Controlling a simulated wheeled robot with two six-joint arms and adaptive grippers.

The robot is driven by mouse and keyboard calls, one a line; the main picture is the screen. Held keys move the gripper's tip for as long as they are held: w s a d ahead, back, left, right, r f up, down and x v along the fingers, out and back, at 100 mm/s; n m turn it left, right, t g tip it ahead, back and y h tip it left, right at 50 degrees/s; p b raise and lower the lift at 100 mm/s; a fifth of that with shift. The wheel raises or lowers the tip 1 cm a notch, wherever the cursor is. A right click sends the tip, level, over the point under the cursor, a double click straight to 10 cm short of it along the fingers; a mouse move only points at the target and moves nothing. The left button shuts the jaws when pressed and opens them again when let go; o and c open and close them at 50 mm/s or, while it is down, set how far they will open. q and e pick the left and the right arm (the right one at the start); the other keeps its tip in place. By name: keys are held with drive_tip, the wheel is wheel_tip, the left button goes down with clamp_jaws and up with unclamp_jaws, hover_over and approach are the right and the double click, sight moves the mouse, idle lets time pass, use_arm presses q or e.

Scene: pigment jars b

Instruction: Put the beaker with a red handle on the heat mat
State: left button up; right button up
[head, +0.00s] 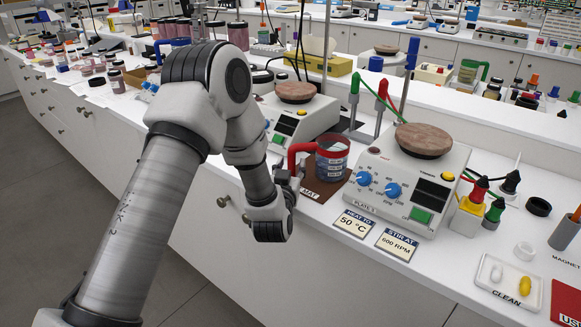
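The beaker with a red handle (331,165) is clear with a red rim and shows upright over the brown heat mat (322,190), marked MAT. Whether its base touches the mat or hangs just above is not clear. Its red handle (295,154) points left. My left gripper (287,177) is at the lower end of this handle, left of the beaker. The fingers are small and partly hidden, so their grip on the handle cannot be made out. My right gripper is not in view.
A hotplate (410,185) marked PLATE stands close right of the mat, and another (300,115) stands behind it. Cards (355,223) lie at the front edge. A stand with green and red arms (378,100) rises behind the beaker. Dropper bottles (468,213) and a CLEAN tray (508,282) are right.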

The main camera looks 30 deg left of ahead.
use_arm(q)
drive_tip(key=shift+r, duration=0.25)
drive_tip(key=b+v, duration=0.2)
drive_tip(key=v, duration=1)
